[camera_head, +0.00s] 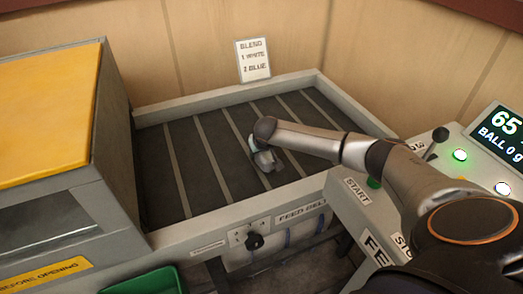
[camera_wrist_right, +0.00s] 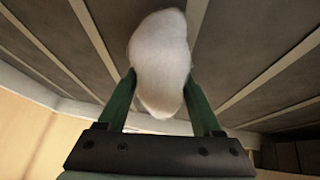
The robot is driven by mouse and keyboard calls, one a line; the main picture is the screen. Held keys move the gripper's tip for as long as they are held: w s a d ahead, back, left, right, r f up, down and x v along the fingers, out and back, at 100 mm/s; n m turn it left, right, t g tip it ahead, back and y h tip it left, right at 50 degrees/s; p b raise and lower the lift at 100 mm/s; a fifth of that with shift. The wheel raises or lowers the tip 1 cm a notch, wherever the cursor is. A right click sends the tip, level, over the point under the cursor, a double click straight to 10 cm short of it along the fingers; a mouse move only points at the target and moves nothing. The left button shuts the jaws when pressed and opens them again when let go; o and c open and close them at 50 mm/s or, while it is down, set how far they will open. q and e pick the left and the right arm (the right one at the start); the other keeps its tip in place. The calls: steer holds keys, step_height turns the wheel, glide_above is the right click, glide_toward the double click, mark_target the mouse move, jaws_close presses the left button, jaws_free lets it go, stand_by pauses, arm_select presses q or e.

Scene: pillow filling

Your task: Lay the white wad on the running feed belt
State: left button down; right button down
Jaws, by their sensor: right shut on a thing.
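The white wad (camera_wrist_right: 160,60) is a rounded, fluffy lump between the two fingers of my right gripper (camera_wrist_right: 160,100) in the right wrist view. The gripper is shut on it. In the head view my right gripper (camera_head: 265,160) is over the right part of the feed belt (camera_head: 185,150), and my own wrist mostly hides the wad there. The belt is dark with several light cross strips and shows behind the wad in the wrist view. I cannot tell whether the wad touches the belt. My left gripper is not in view.
Pale side rails (camera_head: 230,97) frame the belt. A grey machine with a yellow top (camera_head: 45,115) stands at the left. A sign (camera_head: 253,60) reads one white, two blue. A control panel with a START label (camera_head: 357,190) and a display (camera_head: 503,135) is at the right.

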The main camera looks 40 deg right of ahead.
steer(key=shift+f, duration=0.6)
steer(key=shift+c, duration=0.2)
jaws_free()
steer(key=shift+r, duration=0.3)
steer(key=p+v, duration=0.1)
steer(key=v, duration=1.1)
steer(key=shift+r, duration=0.4)
